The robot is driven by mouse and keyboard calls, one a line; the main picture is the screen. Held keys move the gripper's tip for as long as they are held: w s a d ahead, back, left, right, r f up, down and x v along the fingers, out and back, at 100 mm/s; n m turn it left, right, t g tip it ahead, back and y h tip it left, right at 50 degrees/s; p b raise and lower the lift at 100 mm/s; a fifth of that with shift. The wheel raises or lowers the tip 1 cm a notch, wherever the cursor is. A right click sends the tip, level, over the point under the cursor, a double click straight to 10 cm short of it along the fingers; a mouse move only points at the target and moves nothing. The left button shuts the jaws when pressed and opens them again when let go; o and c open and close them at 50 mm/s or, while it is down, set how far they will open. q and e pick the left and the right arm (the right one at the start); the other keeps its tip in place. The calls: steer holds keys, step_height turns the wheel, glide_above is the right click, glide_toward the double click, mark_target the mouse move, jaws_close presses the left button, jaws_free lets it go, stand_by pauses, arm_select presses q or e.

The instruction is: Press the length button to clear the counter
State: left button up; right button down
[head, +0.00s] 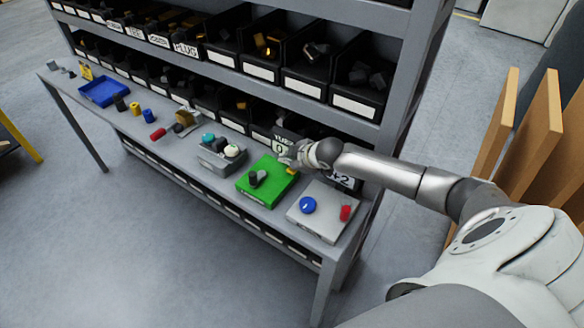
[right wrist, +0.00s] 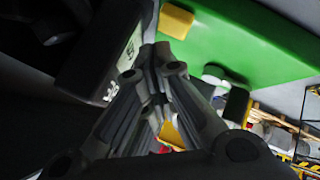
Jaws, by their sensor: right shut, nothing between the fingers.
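My right gripper (head: 288,157) reaches in from the right and is over the back edge of the green panel (head: 252,195), in front of a small display (head: 279,148). In the right wrist view my right gripper (right wrist: 158,62) is shut and empty, its tips close to the display (right wrist: 100,75) and to the edge of the green panel (right wrist: 255,45). A yellow block (right wrist: 176,22) sits on that panel near the tips. It also shows in the head view (head: 292,170). No button is legibly marked as length. Whether the tips touch anything cannot be told. My left gripper is out of view.
A grey panel with a blue knob (head: 308,205) and a red part (head: 346,212) is at the bench's right end. A grey box with round buttons (head: 218,160) is left of the green panel. Shelves of black bins (head: 308,75) rise behind.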

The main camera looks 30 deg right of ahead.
mark_target(289, 170)
step_height(289, 170, up, 5)
steer(key=p, duration=0.4)
steer(key=shift+p, duration=0.3)
steer(key=shift+f, duration=0.1)
